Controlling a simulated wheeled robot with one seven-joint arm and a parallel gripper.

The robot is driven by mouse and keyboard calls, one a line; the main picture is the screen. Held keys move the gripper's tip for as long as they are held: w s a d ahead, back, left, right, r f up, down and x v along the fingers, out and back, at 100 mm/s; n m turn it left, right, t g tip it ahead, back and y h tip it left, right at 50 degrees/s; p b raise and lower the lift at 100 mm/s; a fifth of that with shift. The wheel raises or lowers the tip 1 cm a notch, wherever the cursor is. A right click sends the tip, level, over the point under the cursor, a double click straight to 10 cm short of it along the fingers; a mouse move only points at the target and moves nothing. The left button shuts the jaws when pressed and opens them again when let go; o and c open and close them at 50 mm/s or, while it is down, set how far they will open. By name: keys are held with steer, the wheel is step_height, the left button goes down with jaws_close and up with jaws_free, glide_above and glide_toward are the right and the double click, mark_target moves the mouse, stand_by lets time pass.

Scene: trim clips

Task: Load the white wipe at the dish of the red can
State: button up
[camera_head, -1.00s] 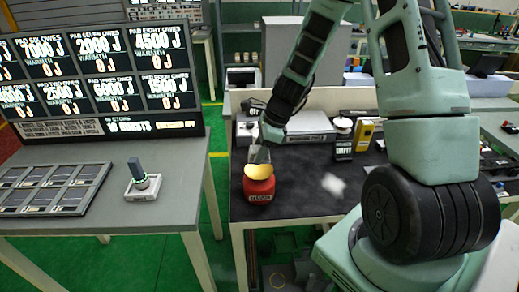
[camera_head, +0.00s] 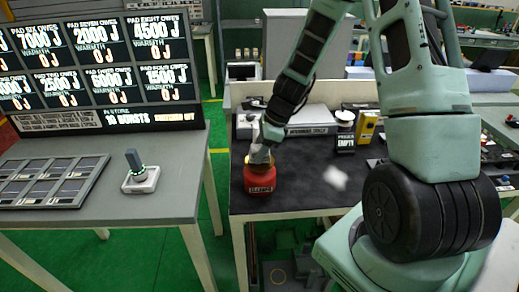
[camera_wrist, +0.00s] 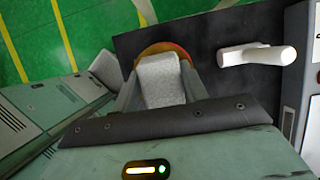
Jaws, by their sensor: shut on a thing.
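The red can (camera_head: 260,180) stands upright on the dark mat near the bench's left edge, with a lettered label on its front. Its gold dish (camera_wrist: 152,48) shows as an orange-brown rim in the wrist view and is mostly covered in the head view. My gripper (camera_head: 261,150) points down right at the top of the can. In the wrist view its fingers (camera_wrist: 160,98) are shut on a pale, speckled white wipe (camera_wrist: 160,80), which lies over the dish in that view. Whether the wipe touches the dish cannot be told. Another crumpled white piece (camera_head: 335,177) lies on the mat.
A white-topped dispenser (camera_head: 345,118) and a yellow box (camera_head: 366,127) stand at the back of the dark mat (camera_head: 300,200). A white cylindrical thing (camera_wrist: 258,55) shows in the wrist view. A grey table with a switch (camera_head: 139,172) and panels is at left.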

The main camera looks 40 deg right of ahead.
mark_target(253, 148)
steer(key=shift+f+b, duration=0.7)
steer(key=shift+f, duration=0.15)
stand_by(0.8)
stand_by(0.5)
step_height(253, 148, up, 7)
steer(key=p, duration=0.6)
steer(key=shift+r+p, duration=0.1)
steer(key=shift+p, duration=0.25)
stand_by(0.7)
